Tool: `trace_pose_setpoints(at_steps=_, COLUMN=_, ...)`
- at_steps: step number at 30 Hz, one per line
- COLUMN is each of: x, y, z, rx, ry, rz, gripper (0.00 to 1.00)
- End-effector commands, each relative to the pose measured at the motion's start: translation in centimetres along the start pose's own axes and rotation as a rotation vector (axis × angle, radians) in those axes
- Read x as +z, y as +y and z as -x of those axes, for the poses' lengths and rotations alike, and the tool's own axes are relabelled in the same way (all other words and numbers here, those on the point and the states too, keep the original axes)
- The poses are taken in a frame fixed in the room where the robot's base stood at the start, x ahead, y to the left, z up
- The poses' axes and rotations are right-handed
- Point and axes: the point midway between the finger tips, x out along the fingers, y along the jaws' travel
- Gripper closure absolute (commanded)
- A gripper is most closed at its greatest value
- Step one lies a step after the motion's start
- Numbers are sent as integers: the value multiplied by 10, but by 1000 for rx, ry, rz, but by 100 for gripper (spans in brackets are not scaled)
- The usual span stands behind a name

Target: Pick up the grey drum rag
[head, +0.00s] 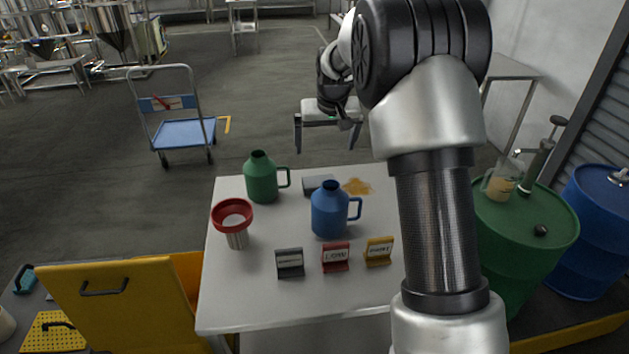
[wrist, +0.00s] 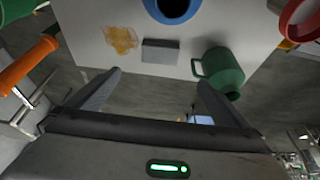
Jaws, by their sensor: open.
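A grey flat block (head: 319,184), which looks like the folded grey drum rag, lies on the white table (head: 245,300) near its far edge. It sits between the green jug and a tan spill, partly behind the blue jug in the head view. In the wrist view the grey block (wrist: 160,52) lies past the fingertips, roughly centred between them. My gripper (head: 328,145) is open and empty, above and beyond the far table edge. Its two fingers also show in the wrist view (wrist: 159,80), apart from the block.
A green jug (head: 262,178), a blue jug (head: 329,212) and a red funnel (head: 233,220) stand near the block. A tan spill (head: 357,186) lies beside it. Three small signs (head: 335,256) stand nearer. A green drum (head: 520,235) stands right; the table's near left is clear.

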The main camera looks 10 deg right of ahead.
Motion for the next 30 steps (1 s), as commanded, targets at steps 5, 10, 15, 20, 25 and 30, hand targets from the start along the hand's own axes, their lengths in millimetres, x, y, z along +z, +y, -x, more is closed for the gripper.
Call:
trace_pose_setpoints(at_steps=5, x=-2, y=0, z=-28, rx=2, ry=-4, rz=2, gripper=0)
trace_pose_setpoints(at_steps=10, x=-1, y=0, z=-63, rx=2, ry=-6, rz=2, gripper=0)
trace_pose_setpoints(at_steps=15, x=0, y=0, z=-100, rx=2, ry=-6, rz=1, gripper=0)
trace_pose_setpoints(at_steps=20, x=-1, y=0, z=-127, rx=2, ry=-3, rz=1, gripper=0)
trace_pose_setpoints(at_steps=25, x=-2, y=0, z=-138, rx=1, ry=-2, rz=1, gripper=0)
trace_pose_setpoints(at_steps=30, x=1, y=0, z=-157, rx=1, ry=-5, rz=1, gripper=0)
